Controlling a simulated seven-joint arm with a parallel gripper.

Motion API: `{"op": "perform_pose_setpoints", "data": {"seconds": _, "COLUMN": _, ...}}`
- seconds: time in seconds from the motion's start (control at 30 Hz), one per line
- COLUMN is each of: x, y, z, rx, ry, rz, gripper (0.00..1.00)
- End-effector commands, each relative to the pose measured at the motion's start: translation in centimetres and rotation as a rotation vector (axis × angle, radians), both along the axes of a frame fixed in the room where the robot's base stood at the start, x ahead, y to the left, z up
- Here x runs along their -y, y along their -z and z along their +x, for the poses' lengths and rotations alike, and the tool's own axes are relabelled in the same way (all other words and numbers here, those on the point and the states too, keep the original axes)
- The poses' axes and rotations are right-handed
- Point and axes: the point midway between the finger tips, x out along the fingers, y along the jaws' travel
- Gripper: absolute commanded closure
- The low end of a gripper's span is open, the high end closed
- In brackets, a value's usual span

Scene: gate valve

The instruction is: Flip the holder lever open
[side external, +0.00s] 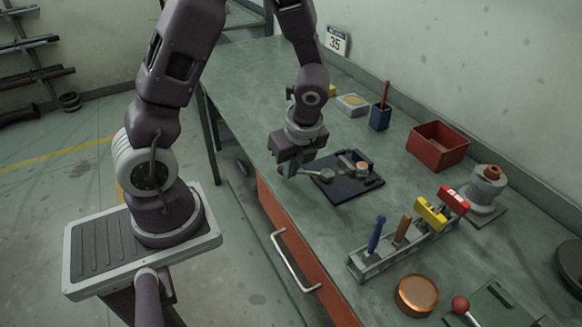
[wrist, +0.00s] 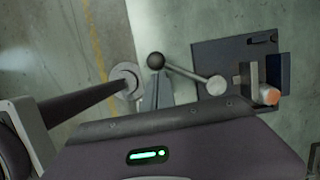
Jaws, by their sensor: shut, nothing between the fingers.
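The holder is a dark plate (side external: 350,188) on the bench, also in the wrist view (wrist: 212,55), with a small clamp and a copper-coloured round part (side external: 362,166) at its right side. The holder lever (wrist: 190,73) is a thin rod running from a grey round hub (wrist: 216,85) to a dark ball knob (wrist: 156,61), which sticks out past the plate's left edge. My gripper (side external: 289,169) is shut and empty, pointing down at the plate's left, by the knob end of the lever. In the wrist view its fingertip is beside the ball; I cannot tell whether they touch.
A rack (side external: 378,256) with blue, brown, yellow and red handled items stands to the right. Behind are a red bin (side external: 438,145) and a blue cup (side external: 380,117). A copper disc (side external: 416,294) and a red-knobbed lever (side external: 461,305) lie nearer. The bench's left edge is close to my gripper.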

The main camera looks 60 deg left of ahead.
Motion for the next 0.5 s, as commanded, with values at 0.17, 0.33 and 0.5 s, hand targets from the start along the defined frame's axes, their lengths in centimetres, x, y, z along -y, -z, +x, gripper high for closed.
{"op": "perform_pose_setpoints", "data": {"seconds": 0.17, "x": 0.02, "y": -0.02, "z": 0.0, "rx": 0.0, "ry": 0.001, "rz": 0.0, "gripper": 1.0}}
{"op": "perform_pose_setpoints", "data": {"seconds": 0.33, "x": -0.17, "y": -0.02, "z": 0.03, "rx": 0.0, "ry": 0.021, "rz": 0.0, "gripper": 1.0}}
{"op": "perform_pose_setpoints", "data": {"seconds": 0.5, "x": -0.56, "y": -0.03, "z": 0.1, "rx": -0.002, "ry": 0.066, "rz": 0.001, "gripper": 1.0}}
